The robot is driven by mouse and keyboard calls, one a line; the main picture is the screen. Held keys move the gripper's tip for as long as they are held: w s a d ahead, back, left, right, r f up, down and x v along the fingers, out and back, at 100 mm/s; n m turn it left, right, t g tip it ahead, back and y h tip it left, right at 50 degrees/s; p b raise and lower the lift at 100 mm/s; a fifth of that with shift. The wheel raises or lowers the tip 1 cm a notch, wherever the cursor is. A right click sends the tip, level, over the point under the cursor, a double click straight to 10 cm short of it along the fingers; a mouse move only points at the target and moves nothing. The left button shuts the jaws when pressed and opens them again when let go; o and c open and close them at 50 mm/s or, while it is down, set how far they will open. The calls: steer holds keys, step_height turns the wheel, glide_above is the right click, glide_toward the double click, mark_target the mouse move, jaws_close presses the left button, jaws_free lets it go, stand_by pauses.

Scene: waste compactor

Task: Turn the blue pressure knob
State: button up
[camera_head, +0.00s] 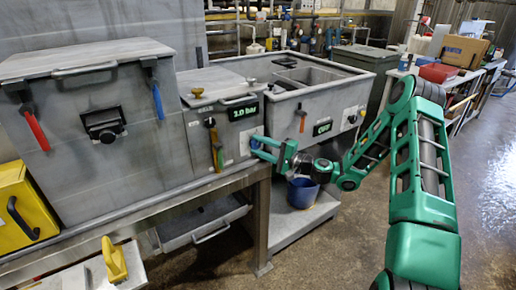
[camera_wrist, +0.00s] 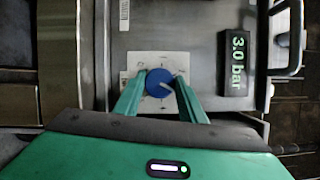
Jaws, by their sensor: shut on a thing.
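The blue pressure knob (camera_wrist: 160,83) sits on a white dial plate (camera_wrist: 148,62) on the grey panel in the wrist view. A pale pointer mark on it faces right and slightly up. My gripper (camera_wrist: 161,88) is shut on the knob, with a green finger on each side of it. In the head view my gripper (camera_head: 262,146) reaches the front of the small middle unit, and the knob is mostly hidden there. A display beside the knob reads 3.0 bar (camera_wrist: 236,62), and it also shows in the head view (camera_head: 243,111).
A larger grey box (camera_head: 100,150) with red and blue handles stands left. A grey basin unit (camera_head: 320,100) with a green-lit display stands right. Open floor lies at the right.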

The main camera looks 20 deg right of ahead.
steer(key=shift+d+f, duration=0.15)
steer(key=shift+d, duration=0.05)
steer(key=o, duration=1)
steer(key=shift+a, duration=0.1)
steer(key=v, duration=1)
steer(key=shift+s+d, duration=0.3)
